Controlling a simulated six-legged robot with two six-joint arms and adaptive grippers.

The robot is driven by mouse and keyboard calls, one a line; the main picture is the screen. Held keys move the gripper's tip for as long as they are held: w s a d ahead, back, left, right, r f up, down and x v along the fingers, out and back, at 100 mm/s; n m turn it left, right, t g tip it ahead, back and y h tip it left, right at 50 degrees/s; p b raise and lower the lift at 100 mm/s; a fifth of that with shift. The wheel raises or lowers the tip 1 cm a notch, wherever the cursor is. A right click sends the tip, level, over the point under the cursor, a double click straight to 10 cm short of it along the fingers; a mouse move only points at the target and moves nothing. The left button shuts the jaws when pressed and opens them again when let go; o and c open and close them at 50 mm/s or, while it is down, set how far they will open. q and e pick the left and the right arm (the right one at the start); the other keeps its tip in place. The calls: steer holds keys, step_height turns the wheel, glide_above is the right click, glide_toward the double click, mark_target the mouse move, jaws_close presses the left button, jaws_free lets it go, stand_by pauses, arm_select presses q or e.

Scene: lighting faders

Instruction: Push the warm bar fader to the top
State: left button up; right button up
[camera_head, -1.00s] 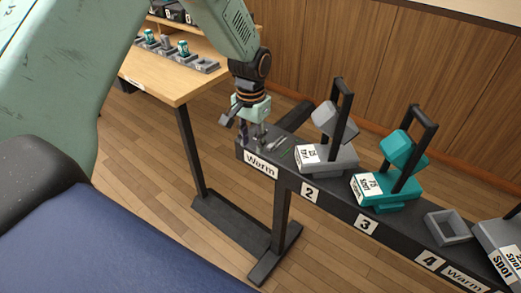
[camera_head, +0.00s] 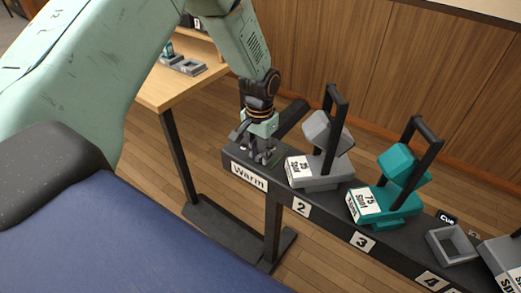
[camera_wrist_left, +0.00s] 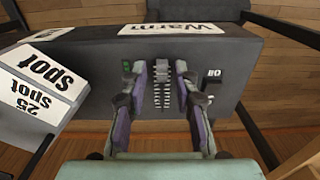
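The dark bar has a white "Warm" label (camera_head: 248,177) on its near face at its left end; the label also shows in the wrist view (camera_wrist_left: 172,29). A grey ribbed fader strip (camera_wrist_left: 163,86) lies on the bar's top, with a blockier piece at its label end. My left gripper (camera_head: 262,152) is down at this end of the bar. In the left wrist view its two purple-grey fingers (camera_wrist_left: 163,95) stand apart, one on each side of the strip. Whether they touch it I cannot tell. My right gripper is not in view.
A grey lamp (camera_head: 322,160) marked "25 Spot" stands just right of the gripper, then a teal lamp (camera_head: 390,190) and an empty grey square holder (camera_head: 453,245). A wooden table (camera_head: 165,88) stands behind left.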

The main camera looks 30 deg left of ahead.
arm_select(q)
steer(key=shift+s, duration=0.1)
steer(key=shift+c, duration=0.7)
steer(key=shift+a+f, duration=0.15)
steer(key=shift+a, duration=0.05)
jaws_close()
steer(key=shift+d, duration=0.1)
